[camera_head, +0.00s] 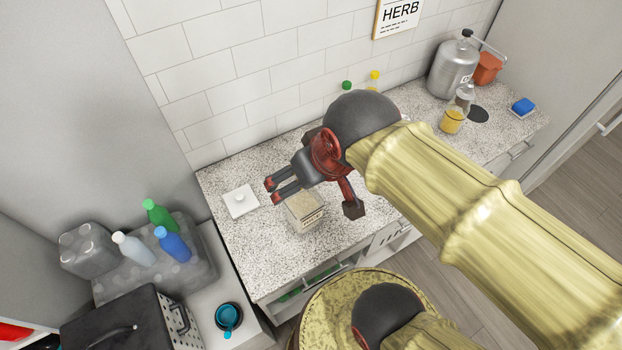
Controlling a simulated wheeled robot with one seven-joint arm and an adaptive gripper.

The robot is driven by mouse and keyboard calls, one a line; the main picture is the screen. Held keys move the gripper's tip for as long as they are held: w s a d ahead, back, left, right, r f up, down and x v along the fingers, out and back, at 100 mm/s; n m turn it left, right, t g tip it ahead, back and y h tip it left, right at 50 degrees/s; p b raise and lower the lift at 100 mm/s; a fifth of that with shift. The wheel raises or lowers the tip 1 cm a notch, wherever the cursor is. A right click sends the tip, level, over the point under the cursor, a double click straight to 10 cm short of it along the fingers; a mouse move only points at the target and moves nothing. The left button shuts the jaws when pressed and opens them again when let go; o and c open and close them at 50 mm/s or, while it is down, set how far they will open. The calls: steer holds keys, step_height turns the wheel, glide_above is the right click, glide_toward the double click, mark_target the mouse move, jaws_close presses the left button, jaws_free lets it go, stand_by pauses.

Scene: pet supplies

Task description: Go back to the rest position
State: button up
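My gripper (312,199), dark grey and red, hangs over the speckled counter (260,265) at the end of my yellowish arm. Its fingers are spread wide apart and nothing shows held. A square, open-topped jar (306,214) with pale contents stands upright on the counter below the gripper, in the gap between the fingers in this view. The gripper hides part of the jar's top edge, and I cannot tell how high the fingers are above it. A white square lid (240,201) with a knob lies on the counter left of the jar.
A metal canister (454,68), a bottle with yellow liquid (453,117) and a blue sponge (523,106) stand at the counter's right. Green (160,217), white (133,249) and blue (173,244) bottles stand at lower left. The tiled wall (230,75) bounds the back.

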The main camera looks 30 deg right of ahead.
steer(key=shift+s+d, duration=0.15)
steer(key=shift+s, duration=0.55)
step_height(320, 180, down, 6)
steer(key=b, duration=0.5)
steer(key=shift+r, duration=0.45)
steer(key=shift+c, duration=0.8)
